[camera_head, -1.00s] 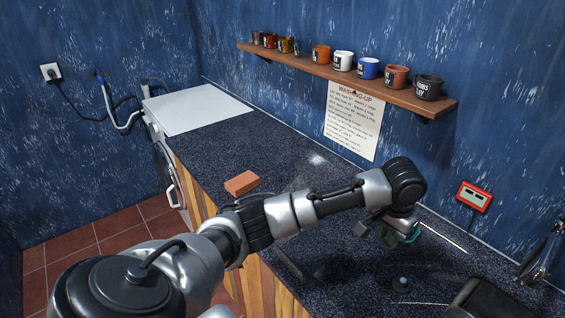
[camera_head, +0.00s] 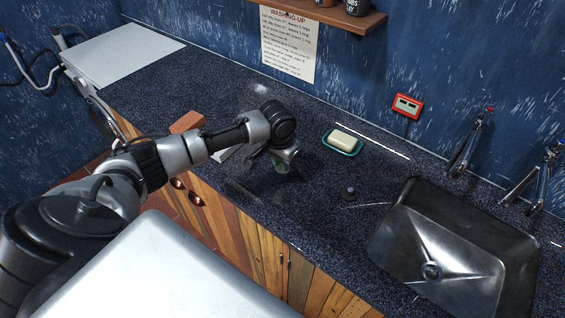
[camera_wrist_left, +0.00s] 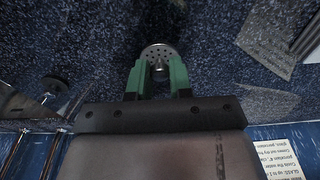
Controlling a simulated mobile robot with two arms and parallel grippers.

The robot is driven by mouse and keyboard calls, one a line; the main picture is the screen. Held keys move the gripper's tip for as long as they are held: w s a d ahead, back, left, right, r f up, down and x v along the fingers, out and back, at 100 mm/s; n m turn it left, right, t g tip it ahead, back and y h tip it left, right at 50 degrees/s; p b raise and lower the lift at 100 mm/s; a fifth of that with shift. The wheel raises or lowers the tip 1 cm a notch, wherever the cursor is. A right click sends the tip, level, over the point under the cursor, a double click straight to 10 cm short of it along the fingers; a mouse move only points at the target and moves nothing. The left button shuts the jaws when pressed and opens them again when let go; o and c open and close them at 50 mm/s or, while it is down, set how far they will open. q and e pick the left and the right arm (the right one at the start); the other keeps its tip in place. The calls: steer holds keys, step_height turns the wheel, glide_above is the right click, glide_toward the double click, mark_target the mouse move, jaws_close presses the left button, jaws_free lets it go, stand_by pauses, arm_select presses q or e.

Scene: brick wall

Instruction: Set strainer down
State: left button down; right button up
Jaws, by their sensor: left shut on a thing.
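The strainer (camera_wrist_left: 160,52) is a small round metal disc with holes and a knob in its middle. It shows in the left wrist view between the green fingertips of my left gripper (camera_wrist_left: 158,78), which is shut on its knob. In the head view my left gripper (camera_head: 284,163) is low over the dark speckled counter (camera_head: 318,190), left of the sink. The strainer itself is too small and dark to make out there. I cannot tell whether it touches the counter. My right gripper is not in view.
A metal sink (camera_head: 400,240) is at the right. A small dark plug (camera_head: 349,191) and a soap dish (camera_head: 328,146) with soap (camera_head: 343,139) stand between it and my gripper. A brick (camera_head: 187,122) lies left, near the front edge. The counter around the gripper is largely clear.

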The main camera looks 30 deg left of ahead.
mark_target(279, 171)
arm_select(q)
steer(key=shift+f, duration=0.9)
steer(key=shift+f, duration=0.15)
steer(key=c, duration=1)
jaws_free()
steer(key=r, duration=0.4)
steer(key=s+r, duration=0.1)
steer(key=r, duration=0.7)
steer(key=shift+s+a+r+b, duration=0.1)
steer(key=shift+s+r+b, duration=0.1)
steer(key=shift+b, duration=0.2)
